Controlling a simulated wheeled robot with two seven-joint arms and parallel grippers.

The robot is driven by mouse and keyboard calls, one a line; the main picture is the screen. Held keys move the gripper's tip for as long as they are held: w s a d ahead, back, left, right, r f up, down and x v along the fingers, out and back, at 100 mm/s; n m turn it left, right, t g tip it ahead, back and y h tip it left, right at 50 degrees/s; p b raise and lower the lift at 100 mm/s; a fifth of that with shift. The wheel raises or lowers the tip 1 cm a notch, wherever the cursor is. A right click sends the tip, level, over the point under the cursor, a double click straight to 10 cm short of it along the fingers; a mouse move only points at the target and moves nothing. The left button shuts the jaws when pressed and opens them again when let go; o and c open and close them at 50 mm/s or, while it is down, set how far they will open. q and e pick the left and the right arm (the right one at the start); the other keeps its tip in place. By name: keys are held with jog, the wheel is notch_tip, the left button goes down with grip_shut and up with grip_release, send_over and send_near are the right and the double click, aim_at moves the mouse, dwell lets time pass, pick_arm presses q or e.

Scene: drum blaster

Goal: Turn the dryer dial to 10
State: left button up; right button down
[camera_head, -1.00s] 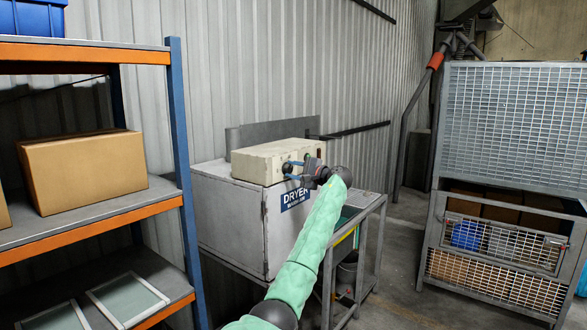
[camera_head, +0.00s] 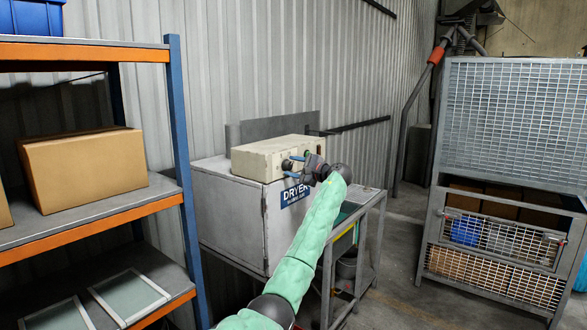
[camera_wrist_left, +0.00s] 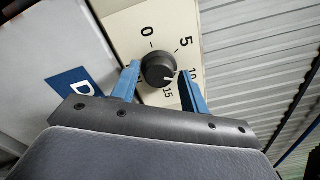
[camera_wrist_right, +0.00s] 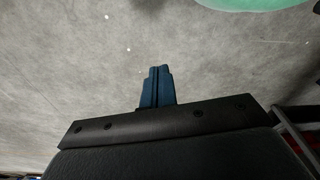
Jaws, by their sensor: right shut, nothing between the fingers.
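The dryer (camera_head: 228,215) is a white cabinet with a blue label. A cream control box (camera_head: 270,157) sits on top. Its round black dial (camera_wrist_left: 158,69) shows in the left wrist view, with 0, 5, 10 and 15 printed around it. The dial's white mark points to its lower right, seemingly between 10 and 15. My left gripper (camera_head: 295,166) is in front of the dial. Its blue fingers (camera_wrist_left: 159,74) are open, one on each side of the knob, with gaps showing. My right gripper (camera_wrist_right: 158,72) is shut and empty above the grey floor.
A shelf rack (camera_head: 172,110) with a cardboard box (camera_head: 85,168) stands at left. A grey metal bench (camera_head: 378,205) is right of the dryer. A mesh cage (camera_head: 515,120) stands at right. A corrugated wall is behind; some floor between bench and cage is clear.

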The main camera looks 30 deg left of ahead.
pick_arm(q)
jog(key=shift+o, duration=0.6)
jog(key=shift+d+f, duration=0.1)
jog(key=shift+d, duration=0.1)
jog(key=shift+d+b, duration=0.35)
jog(key=d+b, duration=0.2)
jog(key=d, duration=0.4)
jog(key=shift+s+d+b, duration=0.25)
jog(key=shift+d+b, duration=0.05)
jog(key=shift+d, duration=0.1)
pick_arm(e)
notch_tip(320, 180, up, 8)
jog(key=w+a, duration=0.1)
jog(key=a, duration=0.1)
jog(key=shift+w+r+g, duration=0.25)
jog(key=shift+w+g, duration=0.05)
jog(key=shift+w, duration=0.05)
pick_arm(q)
jog(key=shift+n, duration=0.3)
pick_arm(e)
jog(key=shift+a, duration=0.1)
